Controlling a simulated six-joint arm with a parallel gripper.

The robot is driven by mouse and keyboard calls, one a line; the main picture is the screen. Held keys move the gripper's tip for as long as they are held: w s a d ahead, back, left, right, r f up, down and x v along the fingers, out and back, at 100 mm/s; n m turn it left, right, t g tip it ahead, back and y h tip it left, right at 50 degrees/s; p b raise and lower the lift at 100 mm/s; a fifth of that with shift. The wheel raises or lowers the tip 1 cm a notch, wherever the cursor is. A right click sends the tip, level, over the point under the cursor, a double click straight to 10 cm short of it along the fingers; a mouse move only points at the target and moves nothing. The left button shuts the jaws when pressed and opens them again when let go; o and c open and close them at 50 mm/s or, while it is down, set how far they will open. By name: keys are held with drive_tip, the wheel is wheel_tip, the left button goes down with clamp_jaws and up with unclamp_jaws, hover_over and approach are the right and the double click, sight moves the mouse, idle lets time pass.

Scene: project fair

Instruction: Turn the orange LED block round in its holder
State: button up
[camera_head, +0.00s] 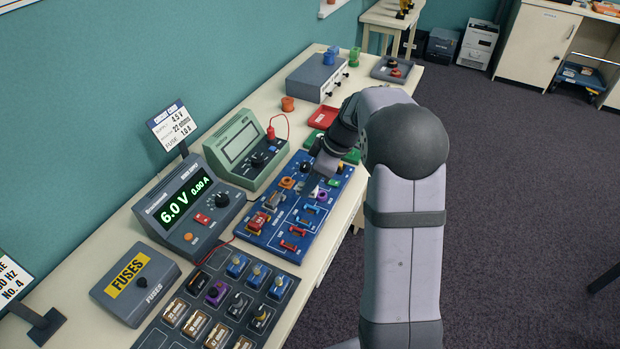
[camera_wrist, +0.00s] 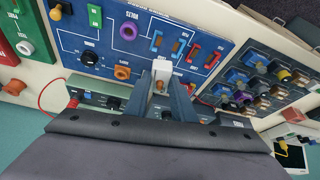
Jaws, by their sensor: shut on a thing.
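My gripper (camera_head: 318,176) is over the blue circuit board (camera_head: 270,238), near its far half. In the wrist view my gripper (camera_wrist: 161,86) is shut on a small white block with an orange part, the orange LED block (camera_wrist: 162,70). Its white end sticks out past the fingertips, and the orange part shows between the fingers. In the head view a small white part of the block (camera_head: 314,192) shows below the gripper. The holder is hidden under the block and fingers, and I cannot tell whether the block sits in it or is above it.
On the board are an orange ring-shaped part (camera_head: 287,183), red and blue parts, and a purple knob (camera_head: 322,196). A power supply (camera_head: 187,205) and a green meter (camera_head: 246,150) stand left of it. A tray of component blocks (camera_head: 222,305) lies nearer. Red and green trays lie beyond.

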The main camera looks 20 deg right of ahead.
drive_tip(key=n, duration=0.2)
drive_tip(key=n+g+p, duration=0.1)
drive_tip(key=n, duration=0.1)
drive_tip(key=shift+w+r+g+y, duration=0.1)
drive_tip(key=shift+g+y, duration=0.2)
drive_tip(key=n+g+p, duration=0.1)
drive_tip(key=n, duration=0.3)
drive_tip(key=shift+n+g+p, duration=0.3)
drive_tip(key=shift+n+g, duration=0.1)
drive_tip(key=n+g+p, duration=0.1)
drive_tip(key=n, duration=0.2)
drive_tip(key=shift+a, duration=0.15)
drive_tip(key=n+g+h, duration=0.1)
drive_tip(key=n, duration=0.3)
drive_tip(key=shift+p, duration=0.4)
drive_tip(key=shift+f, duration=0.25)
drive_tip(key=shift+f+b, duration=1.9)
drive_tip(key=shift+f, duration=0.45)
drive_tip(key=shift+f+b, duration=0.55)
drive_tip(key=shift+f, duration=0.7)
drive_tip(key=shift+f, duration=0.7)
